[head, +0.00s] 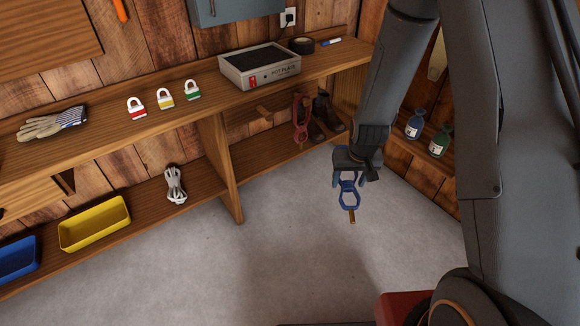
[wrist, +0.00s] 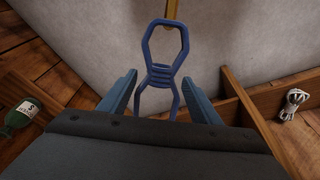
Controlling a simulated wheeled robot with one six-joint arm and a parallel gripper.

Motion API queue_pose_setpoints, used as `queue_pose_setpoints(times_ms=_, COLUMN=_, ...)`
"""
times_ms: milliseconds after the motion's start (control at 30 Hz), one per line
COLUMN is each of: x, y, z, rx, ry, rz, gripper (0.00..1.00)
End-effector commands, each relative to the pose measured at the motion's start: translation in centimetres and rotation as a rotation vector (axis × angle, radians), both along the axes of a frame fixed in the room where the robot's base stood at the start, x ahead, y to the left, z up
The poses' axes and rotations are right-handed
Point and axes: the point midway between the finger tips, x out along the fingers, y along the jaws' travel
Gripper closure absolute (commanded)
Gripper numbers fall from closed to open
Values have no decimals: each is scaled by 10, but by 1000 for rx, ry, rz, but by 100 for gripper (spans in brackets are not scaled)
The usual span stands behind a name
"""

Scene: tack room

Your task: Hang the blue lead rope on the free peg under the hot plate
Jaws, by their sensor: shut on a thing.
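The blue lead rope (head: 349,197) hangs in my gripper (head: 348,180) in the head view, over the floor right of the shelf divider, with its brass-coloured snap at the bottom. In the wrist view the blue rope (wrist: 163,55) sits between the two fingers of my gripper (wrist: 162,82), its snap pointing away. The hot plate (head: 260,68) stands on the upper shelf. Below it a bare wooden peg (head: 264,114) sticks out from the wall, up and left of my gripper. A red lead rope (head: 301,118) hangs to the right of that peg.
Dark boots (head: 324,117) stand beside the red rope. A shelf divider (head: 220,165) stands left of the bare peg. White cord (head: 175,184) and a yellow bin (head: 94,224) lie on the lower shelf. Bottles (head: 414,124) stand at right. The floor below my gripper is clear.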

Motion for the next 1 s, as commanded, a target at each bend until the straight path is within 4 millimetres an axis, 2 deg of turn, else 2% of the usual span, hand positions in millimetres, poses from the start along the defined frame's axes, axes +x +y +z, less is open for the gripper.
queue_pose_setpoints(times_ms=33, x=6, y=0, z=-25, rx=1, ry=-20, rz=-1, gripper=74)
queue_pose_setpoints(times_ms=100, x=12, y=-1, z=-44, rx=2, ry=-52, rz=-2, gripper=74)
queue_pose_setpoints(times_ms=300, x=25, y=-2, z=-94, rx=1, ry=-146, rz=-2, gripper=74)
queue_pose_setpoints(times_ms=500, x=32, y=-2, z=-135, rx=1, ry=-245, rz=-3, gripper=74)
queue_pose_setpoints(times_ms=800, x=35, y=0, z=-181, rx=2, ry=-408, rz=4, gripper=74)
queue_pose_setpoints(times_ms=1000, x=37, y=6, z=-195, rx=8, ry=-520, rz=23, gripper=74)
